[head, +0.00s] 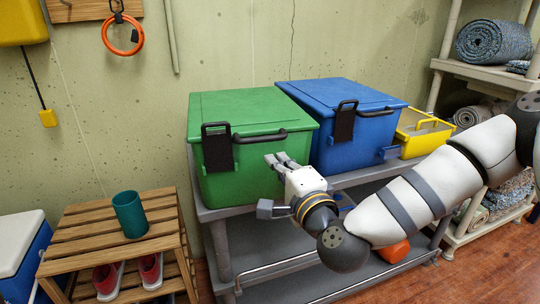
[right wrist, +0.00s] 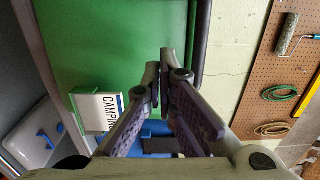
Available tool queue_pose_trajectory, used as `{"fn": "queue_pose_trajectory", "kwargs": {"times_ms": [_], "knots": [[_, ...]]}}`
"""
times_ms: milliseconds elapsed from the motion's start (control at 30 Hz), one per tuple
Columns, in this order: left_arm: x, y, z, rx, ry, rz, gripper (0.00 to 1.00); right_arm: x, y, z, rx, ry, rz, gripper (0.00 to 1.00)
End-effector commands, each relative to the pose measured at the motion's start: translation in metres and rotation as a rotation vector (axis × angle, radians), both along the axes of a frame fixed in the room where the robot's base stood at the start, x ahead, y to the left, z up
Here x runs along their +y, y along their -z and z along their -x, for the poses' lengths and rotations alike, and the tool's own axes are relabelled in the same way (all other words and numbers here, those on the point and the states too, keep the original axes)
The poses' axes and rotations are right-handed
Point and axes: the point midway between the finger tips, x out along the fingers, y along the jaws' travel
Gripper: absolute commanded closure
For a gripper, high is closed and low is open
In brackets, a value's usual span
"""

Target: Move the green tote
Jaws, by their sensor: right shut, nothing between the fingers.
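The green tote (head: 250,105), with a closed lid, a black latch and a dark bar handle (head: 262,137), sits on the left part of the grey cart's top shelf. My right gripper (head: 277,161) is shut and empty at the tote's front right, just below the handle. In the right wrist view the shut fingers (right wrist: 163,80) lie in front of the green tote wall (right wrist: 115,45), beside a white label reading CAMPING (right wrist: 97,111). I cannot tell whether they touch the tote. My left gripper is not in view.
A blue tote (head: 340,100) stands close on the right, then a yellow bin (head: 425,130). The grey cart (head: 212,212) has a lower shelf with an orange object (head: 394,251). A slatted wooden rack (head: 85,222) with a teal cup (head: 130,214) is at left.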

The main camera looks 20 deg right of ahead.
Motion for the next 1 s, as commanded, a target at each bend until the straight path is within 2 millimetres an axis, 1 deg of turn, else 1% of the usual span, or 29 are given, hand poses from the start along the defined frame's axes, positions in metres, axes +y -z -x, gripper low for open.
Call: {"fn": "queue_pose_trajectory", "kwargs": {"times_ms": [33, 100, 200, 367, 667, 767, 900, 1000], "knots": [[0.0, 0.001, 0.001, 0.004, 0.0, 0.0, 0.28, 0.0, 0.001, -0.01, 0.0, 0.002, 0.001, 1.0], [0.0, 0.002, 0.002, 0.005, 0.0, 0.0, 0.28, 0.001, 0.001, -0.021, 0.0, 0.0, 0.001, 1.0], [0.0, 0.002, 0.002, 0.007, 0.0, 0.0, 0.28, 0.002, 0.001, -0.034, 0.0, 0.001, 0.0, 1.0], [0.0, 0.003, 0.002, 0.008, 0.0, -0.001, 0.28, 0.003, 0.001, -0.042, 0.001, -0.001, 0.0, 1.0], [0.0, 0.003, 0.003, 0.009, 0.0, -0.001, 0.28, 0.002, 0.001, -0.043, 0.001, -0.001, 0.0, 1.0], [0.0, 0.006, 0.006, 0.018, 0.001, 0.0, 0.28, 0.003, 0.003, -0.055, 0.002, 0.0, 0.002, 1.0], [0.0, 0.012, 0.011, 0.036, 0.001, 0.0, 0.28, 0.004, 0.004, -0.078, 0.003, 0.0, 0.002, 1.0], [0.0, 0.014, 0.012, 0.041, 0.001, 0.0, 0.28, 0.005, 0.003, -0.087, 0.002, 0.0, 0.001, 1.0]]}}
